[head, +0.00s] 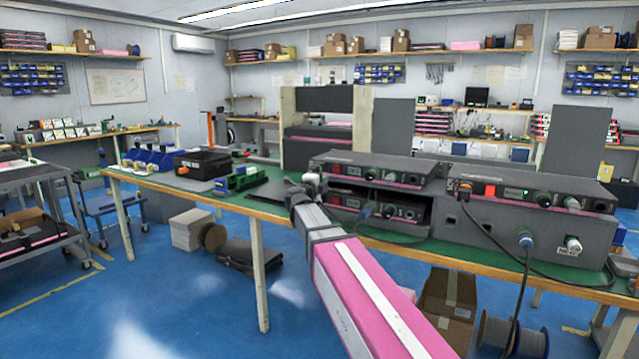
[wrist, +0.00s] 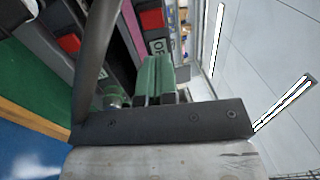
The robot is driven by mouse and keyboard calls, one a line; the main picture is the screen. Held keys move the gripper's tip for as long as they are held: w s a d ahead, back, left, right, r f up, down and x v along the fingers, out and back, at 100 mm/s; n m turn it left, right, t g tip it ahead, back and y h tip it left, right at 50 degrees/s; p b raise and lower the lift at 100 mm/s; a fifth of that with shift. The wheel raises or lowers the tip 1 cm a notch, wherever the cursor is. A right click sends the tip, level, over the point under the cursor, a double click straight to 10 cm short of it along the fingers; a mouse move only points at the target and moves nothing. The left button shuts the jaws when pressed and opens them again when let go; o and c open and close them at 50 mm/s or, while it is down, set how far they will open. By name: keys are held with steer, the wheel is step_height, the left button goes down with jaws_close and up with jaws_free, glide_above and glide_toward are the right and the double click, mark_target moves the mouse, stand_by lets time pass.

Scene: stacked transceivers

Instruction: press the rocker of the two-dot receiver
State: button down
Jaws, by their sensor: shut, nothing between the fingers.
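Dark receiver units with pink edge strips stand stacked on the green-topped bench. On the left are an upper unit (head: 385,164) and a lower unit (head: 405,227); on the right, another unit (head: 585,193) rests on a grey housing (head: 470,226). Red rockers show on the upper left unit (head: 353,170) and right unit (head: 490,190). Dot marks are too small to read, so I cannot tell which is the two-dot receiver. My gripper (head: 311,180) is shut and empty, near the left stack's left end. In the wrist view its green fingers (wrist: 153,75) are together, with a red rocker (wrist: 68,43) to their left.
A black cable (head: 487,232) hangs across the right housing's front. A black bin (head: 203,163) and a green holder (head: 238,179) stand on the bench to the left. Cardboard boxes (head: 447,300) and a cable spool (head: 512,338) are on the floor in front.

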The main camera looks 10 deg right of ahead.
mark_target(337, 167)
steer(key=x, duration=0.9)
steer(key=shift+w+d, duration=0.1)
steer(key=shift+w, duration=0.05)
steer(key=shift+w+d+r, duration=0.1)
steer(key=shift+w+r, duration=0.1)
steer(key=shift+s, duration=0.1)
